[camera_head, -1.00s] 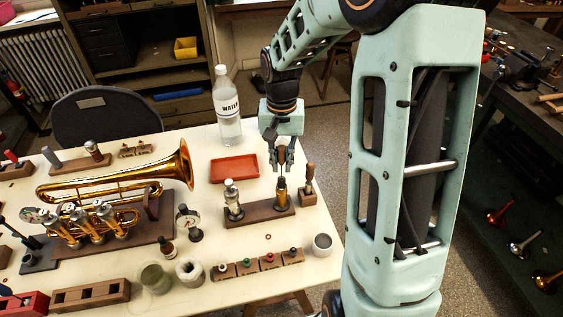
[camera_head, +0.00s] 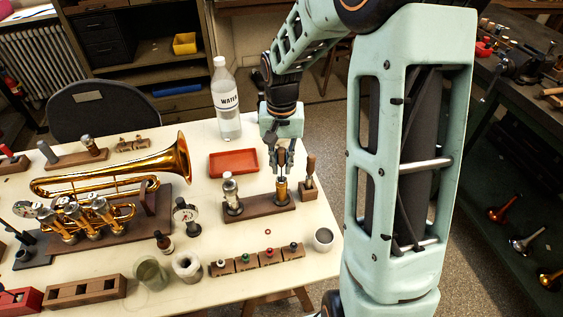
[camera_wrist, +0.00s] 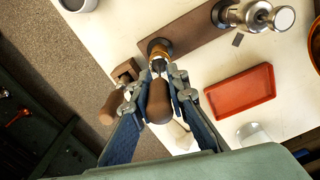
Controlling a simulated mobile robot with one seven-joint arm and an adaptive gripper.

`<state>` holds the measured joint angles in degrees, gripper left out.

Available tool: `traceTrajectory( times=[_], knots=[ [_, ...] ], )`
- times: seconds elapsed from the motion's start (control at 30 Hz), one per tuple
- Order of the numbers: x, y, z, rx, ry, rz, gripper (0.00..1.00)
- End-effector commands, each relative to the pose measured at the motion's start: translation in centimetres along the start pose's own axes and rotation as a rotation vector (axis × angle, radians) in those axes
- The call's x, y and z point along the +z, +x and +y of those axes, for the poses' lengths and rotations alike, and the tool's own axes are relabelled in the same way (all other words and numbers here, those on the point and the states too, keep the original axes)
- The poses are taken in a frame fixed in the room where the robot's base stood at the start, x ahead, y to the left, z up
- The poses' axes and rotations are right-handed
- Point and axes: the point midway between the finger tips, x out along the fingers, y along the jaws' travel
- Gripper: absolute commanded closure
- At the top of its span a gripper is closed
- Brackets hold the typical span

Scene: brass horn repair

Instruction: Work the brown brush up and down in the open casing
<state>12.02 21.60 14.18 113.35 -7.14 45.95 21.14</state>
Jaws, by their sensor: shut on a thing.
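The brown brush (camera_wrist: 159,102) has a rounded wooden handle, and my gripper (camera_wrist: 160,88) is shut on it. In the head view my gripper (camera_head: 286,160) is right above the open casing (camera_head: 281,190), a brass tube standing upright at the right end of a brown wooden block (camera_head: 258,206). The brush's thin lower part runs down to the casing mouth, which also shows in the wrist view (camera_wrist: 159,46). How deep the bristles sit inside is hidden.
A silver valve part (camera_head: 231,192) stands on the block's left end. Another wooden-handled tool stands in a small holder (camera_head: 308,192) close at the right. A red tray (camera_head: 234,163), a water bottle (camera_head: 226,105) and the brass horn (camera_head: 110,178) are to the left.

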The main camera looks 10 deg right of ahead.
Motion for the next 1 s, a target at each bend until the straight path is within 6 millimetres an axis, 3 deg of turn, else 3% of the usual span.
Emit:
traceTrajectory(
  times=[0.5,1.0],
  knots=[
    [-0.1,-3.6,0.0,0.000,0.002,0.003,1.00],
    [-0.1,-2.8,0.0,0.000,0.001,0.002,1.00]
  ],
)
